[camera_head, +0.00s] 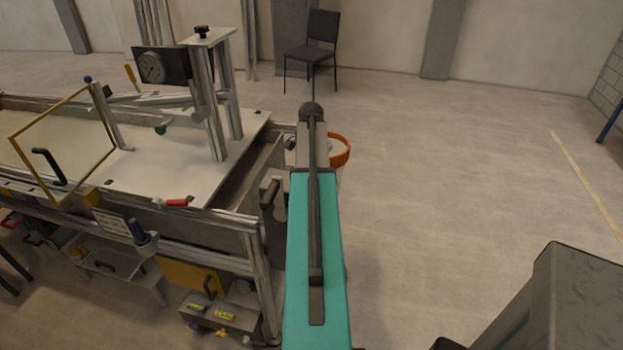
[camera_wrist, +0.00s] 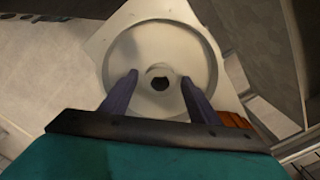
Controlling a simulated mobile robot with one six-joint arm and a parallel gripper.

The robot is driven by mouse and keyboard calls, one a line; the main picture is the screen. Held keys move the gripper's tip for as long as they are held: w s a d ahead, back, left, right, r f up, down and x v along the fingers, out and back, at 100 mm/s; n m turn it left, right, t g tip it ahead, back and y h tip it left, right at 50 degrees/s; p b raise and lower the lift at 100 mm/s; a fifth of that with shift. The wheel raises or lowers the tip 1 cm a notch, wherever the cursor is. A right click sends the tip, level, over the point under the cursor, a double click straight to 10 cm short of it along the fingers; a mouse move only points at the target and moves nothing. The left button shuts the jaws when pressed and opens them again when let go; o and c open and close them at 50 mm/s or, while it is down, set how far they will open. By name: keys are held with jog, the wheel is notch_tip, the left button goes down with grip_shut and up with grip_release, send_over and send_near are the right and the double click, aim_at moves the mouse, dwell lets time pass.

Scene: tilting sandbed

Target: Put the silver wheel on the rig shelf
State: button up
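A pale, round, dished part with a raised hub and dark centre hole (camera_wrist: 150,38) lies below my gripper in the wrist view. It may be the silver wheel, but I cannot be sure. My gripper (camera_wrist: 159,76) has its two dark fingers apart, one on each side of the hub in the picture. I cannot tell whether they touch it. In the head view my own arm hides the gripper and this part. A low grey shelf with yellow items (camera_head: 222,316) is at the rig's near end; I cannot tell if it is the rig shelf.
An orange ring (camera_head: 341,150) shows beside my arm. A black chair (camera_head: 312,45) stands at the back.

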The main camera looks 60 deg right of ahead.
jog(key=shift+r, duration=0.1)
dwell(0.3)
notch_tip(320, 180, up, 12)
jog(key=b, duration=0.2)
dwell(0.7)
jog(key=shift+s, duration=0.1)
dwell(0.7)
